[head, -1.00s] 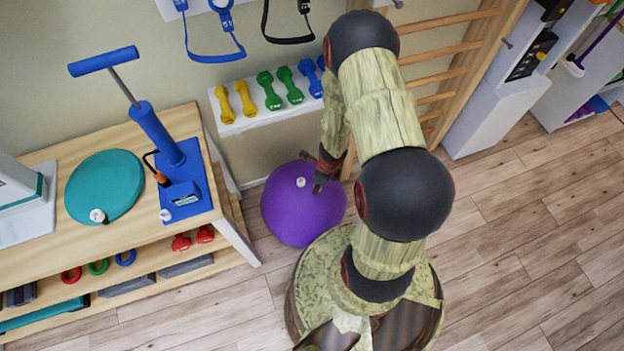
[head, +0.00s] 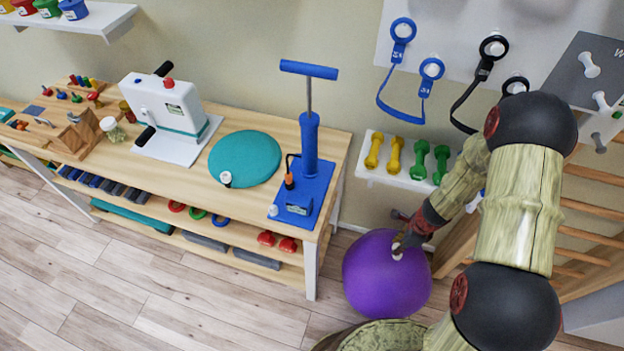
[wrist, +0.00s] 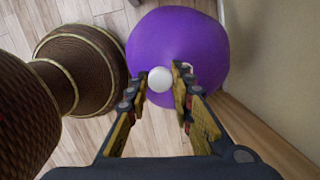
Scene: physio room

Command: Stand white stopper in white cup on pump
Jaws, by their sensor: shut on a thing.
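The white stopper (wrist: 160,79) shows as a round white top between my gripper's fingers (wrist: 159,85) in the wrist view. My gripper (head: 402,236) is shut on it and holds it in front of the purple ball in the head view, where the stopper (head: 397,253) is a small pale spot. Its lower part is hidden. The blue pump (head: 309,145) stands upright on the wooden bench, with a T-handle and a flat blue base. A small white cup (head: 273,210) sits at the base's front left corner, well left of my gripper. The cup's inside is too small to make out.
A teal disc (head: 244,158) lies left of the pump, with a small white item (head: 226,179) at its front edge. A white machine (head: 168,110) stands further left. The purple ball (head: 386,285) is on the floor. Dumbbells (head: 394,153) sit on a wall shelf.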

